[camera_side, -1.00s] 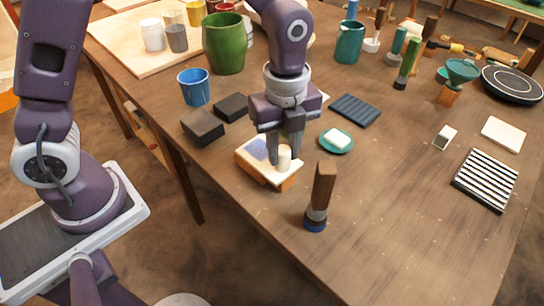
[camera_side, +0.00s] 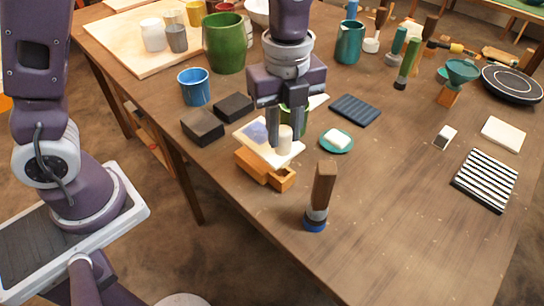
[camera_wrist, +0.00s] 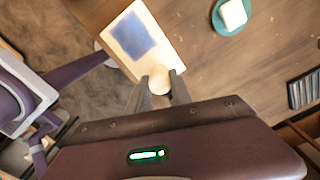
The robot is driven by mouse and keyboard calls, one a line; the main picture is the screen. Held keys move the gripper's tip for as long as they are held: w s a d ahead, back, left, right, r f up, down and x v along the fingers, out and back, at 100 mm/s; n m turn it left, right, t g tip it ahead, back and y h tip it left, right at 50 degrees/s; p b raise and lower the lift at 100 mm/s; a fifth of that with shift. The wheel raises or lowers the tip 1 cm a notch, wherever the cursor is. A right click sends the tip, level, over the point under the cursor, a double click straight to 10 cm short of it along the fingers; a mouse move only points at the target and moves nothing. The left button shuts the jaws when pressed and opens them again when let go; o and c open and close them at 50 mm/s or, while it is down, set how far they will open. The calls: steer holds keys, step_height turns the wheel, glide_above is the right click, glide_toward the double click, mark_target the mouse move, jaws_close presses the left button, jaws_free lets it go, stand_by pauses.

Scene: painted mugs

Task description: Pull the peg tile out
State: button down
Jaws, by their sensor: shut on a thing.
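The peg tile (camera_side: 254,131) is a pale flat tile with a blue-violet square and a cream upright peg (camera_side: 285,139). My gripper (camera_side: 286,137) is shut on the peg. The tile is raised and tilted over an orange-brown wooden holder (camera_side: 250,165), whose front end and side now show beneath it. I cannot tell whether the tile still touches the holder. In the wrist view the tile (camera_wrist: 160,58) extends up and left from the peg (camera_wrist: 159,80), which sits between the two fingertips (camera_wrist: 158,84).
A brush with a wooden handle (camera_side: 323,185) stands in front, right of the holder. A teal dish (camera_side: 336,141) with a white block is close on the right. Two dark blocks (camera_side: 203,127) and a green mug (camera_side: 224,43) are behind, left.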

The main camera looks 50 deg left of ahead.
steer(key=shift+r, duration=2.35)
